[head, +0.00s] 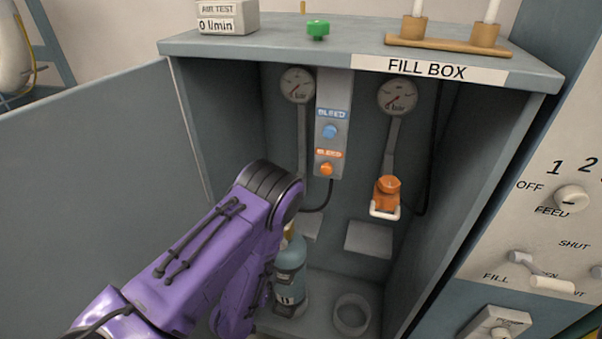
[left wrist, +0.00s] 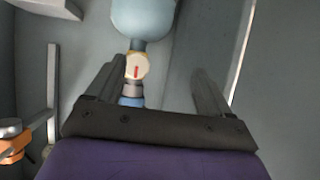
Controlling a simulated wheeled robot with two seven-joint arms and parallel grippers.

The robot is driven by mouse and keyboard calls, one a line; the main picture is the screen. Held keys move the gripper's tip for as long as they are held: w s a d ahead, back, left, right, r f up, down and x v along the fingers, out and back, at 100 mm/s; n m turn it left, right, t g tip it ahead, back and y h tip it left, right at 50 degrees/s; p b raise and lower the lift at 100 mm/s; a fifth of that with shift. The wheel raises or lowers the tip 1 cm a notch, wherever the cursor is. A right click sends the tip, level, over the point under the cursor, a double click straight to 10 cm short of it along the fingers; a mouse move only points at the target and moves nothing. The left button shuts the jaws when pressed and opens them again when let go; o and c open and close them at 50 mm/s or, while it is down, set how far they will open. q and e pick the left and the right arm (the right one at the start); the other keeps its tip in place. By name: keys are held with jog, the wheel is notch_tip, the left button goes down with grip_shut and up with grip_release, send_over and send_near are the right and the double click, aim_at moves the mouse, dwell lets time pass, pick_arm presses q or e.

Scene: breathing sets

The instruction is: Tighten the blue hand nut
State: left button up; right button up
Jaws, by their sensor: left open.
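In the left wrist view, a blue hand nut (left wrist: 131,101) shows below a grey collar and a brass valve with a white face and red mark (left wrist: 137,66). The valve sits at the neck of a pale blue cylinder (left wrist: 145,18). My left gripper (left wrist: 160,68) is open, with its fingers on either side of the valve and nut. The nut is nearer the left finger in this view, and I cannot tell whether they touch. In the head view the cylinder (head: 290,270) stands inside the box; my purple arm hides the nut and gripper. My right gripper is not in view.
The fill box (head: 300,42) has side walls close around the arm. An orange fitting with a white handle (head: 387,192) hangs at right. Blue (head: 329,131) and orange (head: 327,169) bleed knobs are on the back panel. An empty ring holder (head: 352,314) is on the floor.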

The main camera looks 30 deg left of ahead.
pick_arm(q)
jog(key=w+r+m+t+p, duration=0.1)
jog(key=w+r+t, duration=0.1)
jog(key=w+r, duration=0.3)
jog(key=w+r+t+p, duration=0.2)
jog(key=w+r, duration=0.1)
jog(key=r, duration=0.4)
jog(key=w+a, duration=0.1)
jog(key=w, duration=0.3)
jog(key=w+a+r+t, duration=0.1)
jog(key=w, duration=0.3)
jog(key=w+m+t, duration=0.1)
jog(key=w, duration=0.3)
jog(key=shift+w+a+r+h, duration=0.15)
jog(key=shift+w+a+h, duration=0.15)
jog(key=shift+a+h, duration=0.1)
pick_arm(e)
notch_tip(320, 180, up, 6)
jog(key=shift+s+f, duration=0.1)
pick_arm(q)
jog(key=c, duration=1)
